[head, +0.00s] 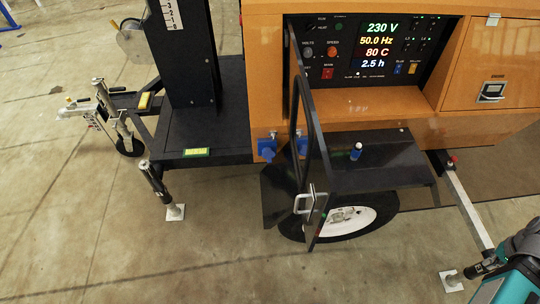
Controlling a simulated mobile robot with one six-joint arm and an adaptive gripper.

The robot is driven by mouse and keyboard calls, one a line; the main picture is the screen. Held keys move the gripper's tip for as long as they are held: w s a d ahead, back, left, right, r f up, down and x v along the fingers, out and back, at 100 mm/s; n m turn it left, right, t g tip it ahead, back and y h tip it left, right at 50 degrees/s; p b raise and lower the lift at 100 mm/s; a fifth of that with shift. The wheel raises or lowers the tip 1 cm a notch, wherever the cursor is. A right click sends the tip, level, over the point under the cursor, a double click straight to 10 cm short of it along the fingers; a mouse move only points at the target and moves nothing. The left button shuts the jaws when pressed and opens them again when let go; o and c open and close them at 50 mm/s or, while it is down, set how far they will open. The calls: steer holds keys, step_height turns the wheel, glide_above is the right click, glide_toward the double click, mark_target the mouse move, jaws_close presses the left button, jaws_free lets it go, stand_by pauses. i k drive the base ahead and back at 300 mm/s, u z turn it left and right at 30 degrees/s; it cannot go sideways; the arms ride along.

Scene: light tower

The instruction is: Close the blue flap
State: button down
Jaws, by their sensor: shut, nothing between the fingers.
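One blue part (267,154) is on the left; another blue part (302,146) is partly hidden behind the dark door. They are too small for me to tell which is the flap or how far it stands open.
The dark door (311,150) with a silver handle (304,203) stands open, jutting towards me beside the sockets. Outrigger feet stand left (175,212) and right (452,281). Concrete floor at lower left is clear.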

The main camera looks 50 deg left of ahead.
mark_target(268, 154)
steer(key=u, duration=0.05)
steer(key=k, duration=1.7)
steer(key=u, duration=1.3)
steer(key=i, duration=1)
